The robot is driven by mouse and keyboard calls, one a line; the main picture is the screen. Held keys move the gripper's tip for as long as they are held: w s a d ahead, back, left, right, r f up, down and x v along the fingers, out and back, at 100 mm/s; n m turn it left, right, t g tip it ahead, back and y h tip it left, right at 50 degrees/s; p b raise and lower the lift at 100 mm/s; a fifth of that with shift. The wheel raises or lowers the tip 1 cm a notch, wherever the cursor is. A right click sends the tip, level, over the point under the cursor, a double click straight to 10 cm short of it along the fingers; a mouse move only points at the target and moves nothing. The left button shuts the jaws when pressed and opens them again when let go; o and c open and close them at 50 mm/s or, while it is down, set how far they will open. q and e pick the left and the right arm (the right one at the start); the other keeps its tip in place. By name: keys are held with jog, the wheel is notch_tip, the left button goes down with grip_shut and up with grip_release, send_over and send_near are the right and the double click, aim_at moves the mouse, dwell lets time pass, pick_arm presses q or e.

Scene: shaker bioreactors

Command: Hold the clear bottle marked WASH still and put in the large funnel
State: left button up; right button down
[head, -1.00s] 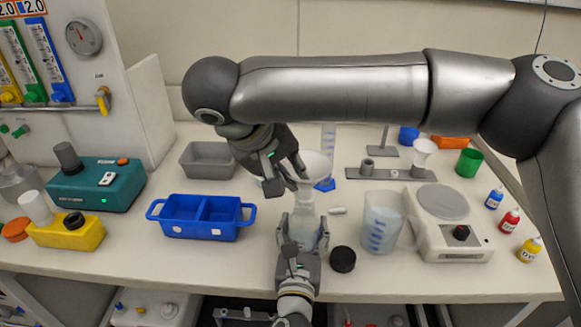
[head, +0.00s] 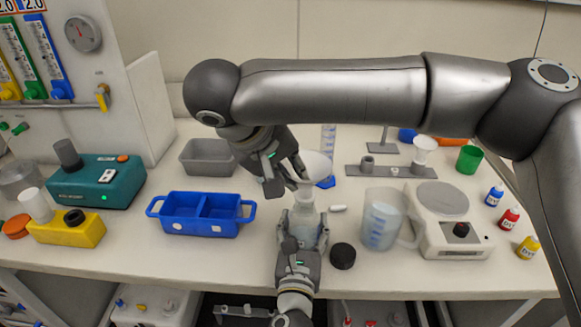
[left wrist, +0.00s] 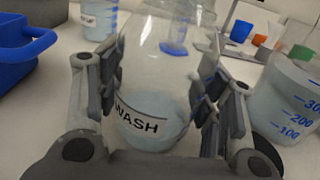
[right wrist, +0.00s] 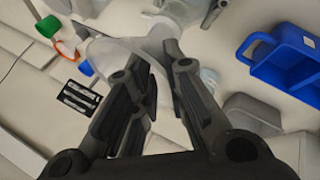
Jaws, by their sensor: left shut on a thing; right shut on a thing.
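The clear bottle marked WASH (left wrist: 150,95) stands upright on the bench with liquid low inside. It shows in the head view (head: 304,226) between the fingers of my left gripper (head: 304,232), which is shut on its body. My right gripper (head: 285,183) is shut on the wall of the large funnel (head: 320,166), a translucent whitish cone. The funnel is just above the bottle mouth. It shows in the right wrist view (right wrist: 115,52) beyond the fingers. Its spout is largely hidden, and I cannot tell whether it is inside the neck.
A black cap (head: 343,256) and a measuring jug (head: 381,222) are right of the bottle. A blue two-part tray (head: 201,232) is on the left. A scale (head: 450,238), a graduated cylinder (head: 328,143) and a small funnel in a stand (head: 424,146) are farther right or behind.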

jog(key=shift+f, duration=0.45)
dwell(0.6)
jog(key=c, duration=1.4)
grip_release()
pick_arm(q)
jog(key=o, duration=1.4)
pick_arm(e)
jog(key=v, duration=1.2)
pick_arm(q)
jog(key=shift+s, duration=0.1)
